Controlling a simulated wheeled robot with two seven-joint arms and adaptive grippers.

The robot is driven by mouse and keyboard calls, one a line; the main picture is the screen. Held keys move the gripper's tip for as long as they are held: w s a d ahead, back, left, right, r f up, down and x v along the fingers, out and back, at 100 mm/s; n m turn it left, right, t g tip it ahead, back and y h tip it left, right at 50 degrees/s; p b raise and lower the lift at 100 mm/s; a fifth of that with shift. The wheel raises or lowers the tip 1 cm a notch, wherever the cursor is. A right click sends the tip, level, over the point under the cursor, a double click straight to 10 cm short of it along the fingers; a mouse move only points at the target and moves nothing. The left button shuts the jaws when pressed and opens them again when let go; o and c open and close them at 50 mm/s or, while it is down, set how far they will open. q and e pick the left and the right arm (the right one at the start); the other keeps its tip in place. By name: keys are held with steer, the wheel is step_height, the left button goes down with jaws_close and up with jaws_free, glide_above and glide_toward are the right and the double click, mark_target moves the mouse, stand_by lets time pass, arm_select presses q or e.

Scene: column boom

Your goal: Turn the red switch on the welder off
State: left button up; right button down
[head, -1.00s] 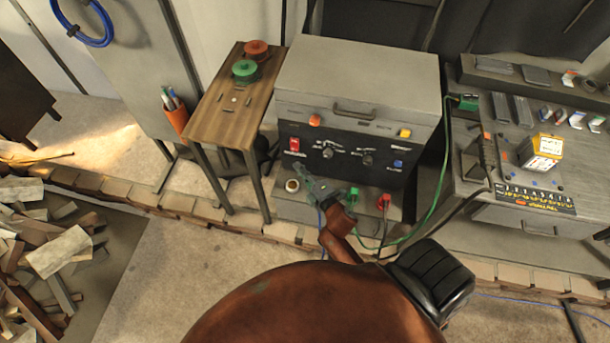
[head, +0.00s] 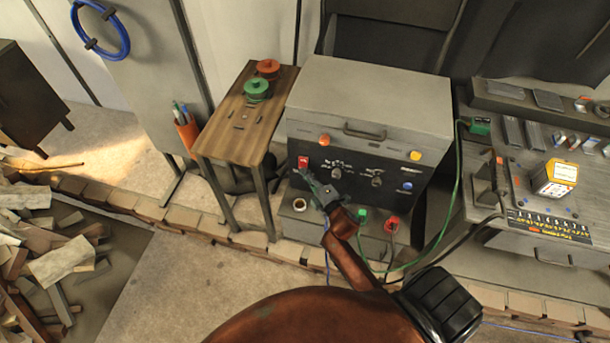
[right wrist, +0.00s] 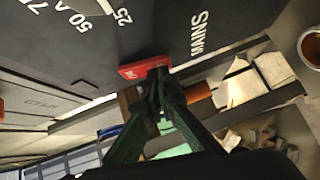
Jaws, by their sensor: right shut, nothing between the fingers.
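The welder (head: 366,100) is a grey box with a black front panel. Its red switch (head: 303,161) sits at the upper left of that panel, left of two dials. My right gripper (head: 305,174) is shut and empty, its fingertips just below the red switch in the head view. In the right wrist view the closed fingertips (right wrist: 158,74) overlap the edge of the red switch (right wrist: 140,67), close to or touching it; I cannot tell which. The fingers hide part of the switch. The word MAINS is printed beside it. My left gripper is not in view.
A wooden table (head: 232,125) with a green spool (head: 257,90) and an orange spool (head: 268,68) stands left of the welder. A workbench (head: 540,205) stands to its right. Green and black cables hang from sockets below the panel. A wood pile (head: 50,255) lies at lower left.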

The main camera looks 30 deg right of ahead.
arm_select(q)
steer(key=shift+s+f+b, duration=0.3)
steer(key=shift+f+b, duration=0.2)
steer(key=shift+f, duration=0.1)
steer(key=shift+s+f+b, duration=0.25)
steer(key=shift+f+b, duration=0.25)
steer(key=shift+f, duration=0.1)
arm_select(e)
steer(key=shift+w+d+f+n+t, duration=0.2)
steer(key=shift+n+t, duration=0.1)
steer(key=shift+t, duration=0.1)
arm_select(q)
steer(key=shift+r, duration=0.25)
arm_select(e)
steer(key=s+a+f, duration=0.2)
steer(key=s+a, duration=0.1)
steer(key=s, duration=0.9)
steer(key=shift+s+a, duration=0.2)
steer(key=shift+a, duration=0.15)
steer(key=shift+f, duration=0.1)
